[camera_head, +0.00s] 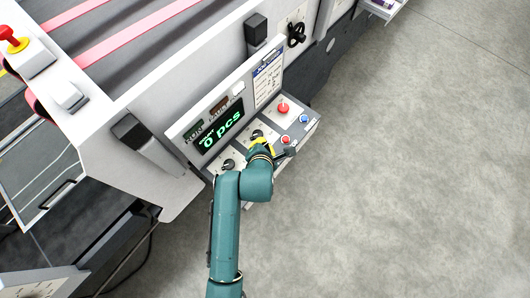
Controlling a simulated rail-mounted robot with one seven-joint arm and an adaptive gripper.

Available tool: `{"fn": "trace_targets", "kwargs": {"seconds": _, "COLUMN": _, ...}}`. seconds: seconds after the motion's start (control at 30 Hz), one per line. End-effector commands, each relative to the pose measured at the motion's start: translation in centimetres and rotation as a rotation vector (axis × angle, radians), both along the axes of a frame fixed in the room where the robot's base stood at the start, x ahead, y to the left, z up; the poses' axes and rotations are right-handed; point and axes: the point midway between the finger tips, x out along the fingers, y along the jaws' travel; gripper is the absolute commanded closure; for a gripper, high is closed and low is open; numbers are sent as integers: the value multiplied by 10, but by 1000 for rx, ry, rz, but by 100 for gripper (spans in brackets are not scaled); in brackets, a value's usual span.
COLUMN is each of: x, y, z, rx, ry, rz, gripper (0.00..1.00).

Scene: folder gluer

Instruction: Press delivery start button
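A tilted control panel (206,158) with a green display (222,130) reading "0 pcs" is fixed to the machine's side. Its lower shelf carries a large red button (283,108), a blue button (304,118), a smaller red button (286,139) and black knobs (228,164). The labels are too small to read, so I cannot tell which is the delivery start button. My gripper (288,152) is dark and small, over the front edge of the shelf, just below the smaller red button in the picture. Its fingers are not clear, and my wrist hides part of the shelf.
The machine (160,90) with pink belts fills the upper left. A red mushroom button on a yellow base (14,42) sits at far left. The grey floor (420,180) at right is clear.

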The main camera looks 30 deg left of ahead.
Motion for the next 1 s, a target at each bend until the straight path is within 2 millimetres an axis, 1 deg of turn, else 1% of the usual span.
{"fn": "trace_targets", "kwargs": {"seconds": 0.17, "x": 0, "y": 0, "z": -12, "rx": 0, "ry": 1, "rz": -1, "gripper": 100}}
{"fn": "trace_targets", "kwargs": {"seconds": 0.53, "x": 0, "y": -1, "z": -66, "rx": 0, "ry": 1, "rz": -1, "gripper": 100}}
{"fn": "trace_targets", "kwargs": {"seconds": 0.7, "x": 0, "y": 0, "z": -83, "rx": 0, "ry": -1, "rz": -1, "gripper": 100}}
{"fn": "trace_targets", "kwargs": {"seconds": 0.8, "x": 0, "y": 0, "z": -88, "rx": 0, "ry": -1, "rz": -1, "gripper": 100}}
{"fn": "trace_targets", "kwargs": {"seconds": 1.0, "x": 0, "y": 0, "z": -87, "rx": 0, "ry": -1, "rz": -1, "gripper": 100}}
